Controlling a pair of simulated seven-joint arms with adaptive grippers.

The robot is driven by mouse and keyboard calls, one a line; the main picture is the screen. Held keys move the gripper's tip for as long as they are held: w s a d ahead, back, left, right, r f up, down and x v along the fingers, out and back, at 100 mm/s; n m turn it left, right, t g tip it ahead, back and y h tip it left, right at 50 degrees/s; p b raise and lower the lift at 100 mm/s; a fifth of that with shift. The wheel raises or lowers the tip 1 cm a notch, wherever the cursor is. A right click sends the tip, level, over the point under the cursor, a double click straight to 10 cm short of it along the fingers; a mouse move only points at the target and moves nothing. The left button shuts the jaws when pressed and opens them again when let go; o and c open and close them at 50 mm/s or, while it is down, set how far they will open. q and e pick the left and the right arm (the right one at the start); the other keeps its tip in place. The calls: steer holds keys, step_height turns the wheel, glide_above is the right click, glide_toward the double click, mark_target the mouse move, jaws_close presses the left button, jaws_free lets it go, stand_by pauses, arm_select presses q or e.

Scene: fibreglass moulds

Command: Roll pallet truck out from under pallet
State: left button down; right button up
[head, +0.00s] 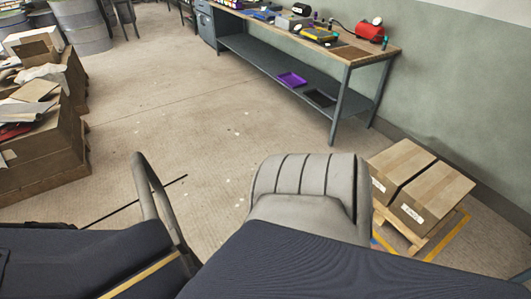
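In the head view, a light wooden pallet (428,236) lies on the floor at the right, carrying two brown cardboard boxes (433,194) side by side. Its near-left part is hidden behind a grey ribbed, rounded body (305,174) at the lower middle. A curved grey bar (150,192) stands at the lower left. I cannot tell whether the bar or the ribbed body belongs to a pallet truck; no forks show. Dark blue surfaces fill the bottom and hide what lies below. Neither of my grippers shows.
A workbench (342,62) with tools and a lower shelf stands along the back right wall. Stacked cardboard boxes (40,150) stand at the left, grey drums (82,25) at the far left. A thin dark rod (112,211) shows near the bar. The middle floor (190,110) is clear.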

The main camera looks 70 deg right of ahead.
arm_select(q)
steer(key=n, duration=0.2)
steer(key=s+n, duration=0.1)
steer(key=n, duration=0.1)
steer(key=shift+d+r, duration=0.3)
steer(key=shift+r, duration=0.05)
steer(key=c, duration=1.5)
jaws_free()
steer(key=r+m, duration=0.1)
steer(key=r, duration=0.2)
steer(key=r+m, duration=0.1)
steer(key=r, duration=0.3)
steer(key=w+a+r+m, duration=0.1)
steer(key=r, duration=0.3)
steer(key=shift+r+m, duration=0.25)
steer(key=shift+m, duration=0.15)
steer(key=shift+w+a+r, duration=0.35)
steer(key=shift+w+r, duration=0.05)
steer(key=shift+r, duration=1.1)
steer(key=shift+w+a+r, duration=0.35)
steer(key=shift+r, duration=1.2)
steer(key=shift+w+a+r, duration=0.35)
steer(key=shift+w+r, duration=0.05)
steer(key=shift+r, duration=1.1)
